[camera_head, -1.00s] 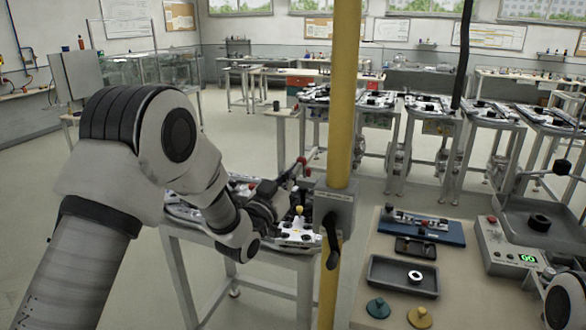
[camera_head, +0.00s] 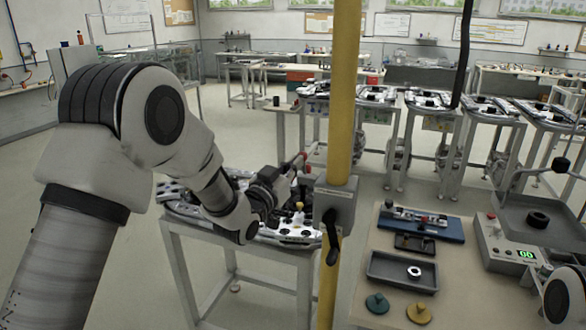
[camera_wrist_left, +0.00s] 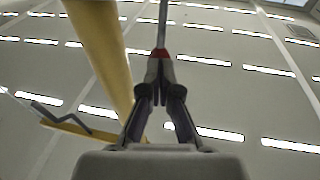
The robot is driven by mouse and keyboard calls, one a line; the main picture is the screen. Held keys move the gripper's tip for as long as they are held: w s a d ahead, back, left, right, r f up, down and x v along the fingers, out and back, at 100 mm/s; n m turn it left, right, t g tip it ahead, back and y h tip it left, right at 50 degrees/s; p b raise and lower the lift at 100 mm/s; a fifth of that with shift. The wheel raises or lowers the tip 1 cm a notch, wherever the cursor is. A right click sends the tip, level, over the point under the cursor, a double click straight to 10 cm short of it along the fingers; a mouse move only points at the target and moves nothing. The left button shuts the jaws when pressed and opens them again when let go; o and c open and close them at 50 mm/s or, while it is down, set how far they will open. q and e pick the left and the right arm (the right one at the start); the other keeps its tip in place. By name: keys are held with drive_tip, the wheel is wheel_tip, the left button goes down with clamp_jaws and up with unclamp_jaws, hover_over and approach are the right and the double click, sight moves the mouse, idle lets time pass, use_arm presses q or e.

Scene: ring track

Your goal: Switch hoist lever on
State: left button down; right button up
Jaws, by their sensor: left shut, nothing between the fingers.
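A grey box (camera_head: 334,203) is fixed to the yellow post (camera_head: 343,95). A black lever (camera_head: 332,238) on its front hangs down, and I take it as the hoist lever. My right gripper is not in view.
A workstation (camera_head: 290,240) with small parts stands under my left arm. At right, a beige table (camera_head: 358,285) holds a dark tray (camera_head: 380,278), a blue base (camera_head: 450,232), teal and yellow knobbed discs and a grey box with a green display (camera_head: 526,254). Floor at lower left is open.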

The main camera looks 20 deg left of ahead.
use_arm(q)
drive_tip(key=w+r, duration=0.1)
drive_tip(key=w+r+g, duration=0.1)
drive_tip(key=w, duration=0.1)
drive_tip(key=shift+w+r, duration=0.1)
drive_tip(key=shift+w+d+r+b, duration=0.1)
drive_tip(key=shift+w+b, duration=0.2)
drive_tip(key=shift+w, duration=0.25)
drive_tip(key=shift+a+b+x, duration=0.25)
drive_tip(key=shift+b+x, duration=0.4)
drive_tip(key=shift+x, duration=0.35)
drive_tip(key=shift+w, duration=0.2)
drive_tip(key=shift+r, duration=0.15)
